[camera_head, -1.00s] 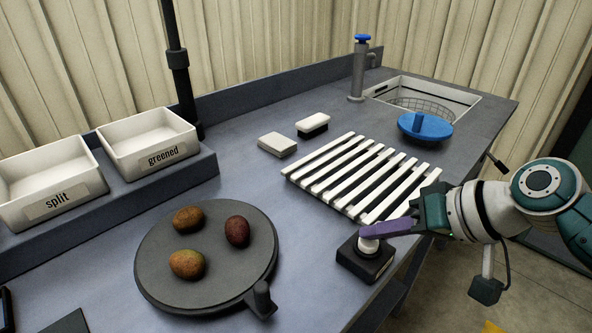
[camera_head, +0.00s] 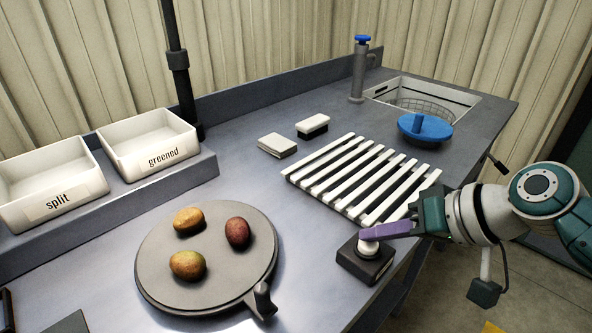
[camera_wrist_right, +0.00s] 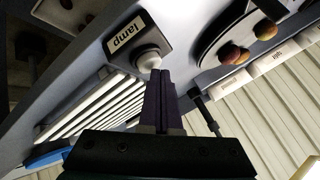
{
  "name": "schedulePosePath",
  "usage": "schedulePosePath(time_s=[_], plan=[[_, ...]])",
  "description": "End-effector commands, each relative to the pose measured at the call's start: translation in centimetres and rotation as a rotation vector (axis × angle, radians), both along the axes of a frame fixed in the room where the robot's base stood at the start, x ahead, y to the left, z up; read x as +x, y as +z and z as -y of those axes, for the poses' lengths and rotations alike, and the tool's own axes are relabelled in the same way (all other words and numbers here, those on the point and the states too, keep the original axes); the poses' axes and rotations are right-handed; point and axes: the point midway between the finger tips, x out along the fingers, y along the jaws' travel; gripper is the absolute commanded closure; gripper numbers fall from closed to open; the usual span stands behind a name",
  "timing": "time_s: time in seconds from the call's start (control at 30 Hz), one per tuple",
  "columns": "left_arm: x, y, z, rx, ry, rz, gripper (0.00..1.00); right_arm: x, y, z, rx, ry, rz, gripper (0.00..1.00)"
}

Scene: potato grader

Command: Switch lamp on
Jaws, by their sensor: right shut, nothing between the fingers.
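The lamp switch is a dark box (camera_head: 366,262) with a round white button (camera_head: 368,248) on top, near the table's front edge. In the right wrist view its label (camera_wrist_right: 128,34) reads "lamp", with the white button (camera_wrist_right: 148,60) beside it. My right gripper (camera_head: 366,234) is shut and empty, its purple fingers lying over the button. In the right wrist view the fingertips (camera_wrist_right: 160,74) are at the button's edge and appear to touch it; I cannot tell how far it is pressed. The left gripper is not in view.
A round grey plate (camera_head: 160,250) with three potatoes lies left of the switch. A white slatted rack (camera_head: 350,178) lies behind the switch. Bins marked split (camera_head: 60,205) and greened (camera_head: 150,160) stand left. A dark post (camera_head: 180,75) rises behind. A blue lid (camera_head: 425,127) lies near the sink.

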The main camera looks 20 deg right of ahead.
Motion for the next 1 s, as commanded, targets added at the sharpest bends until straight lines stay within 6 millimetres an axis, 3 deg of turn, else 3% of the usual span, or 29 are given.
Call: schedulePosePath(time_s=[0.37,0.83,1.0], plan=[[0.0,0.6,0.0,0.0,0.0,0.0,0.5,-0.1,0.5,-0.1,0.002,0.001,-0.002,1.0],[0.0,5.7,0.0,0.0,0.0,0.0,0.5,0.0,5.8,0.0,0.002,0.002,0.0,1.0],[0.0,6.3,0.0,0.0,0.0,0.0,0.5,0.0,6.3,0.0,0.002,0.001,0.0,1.0]])
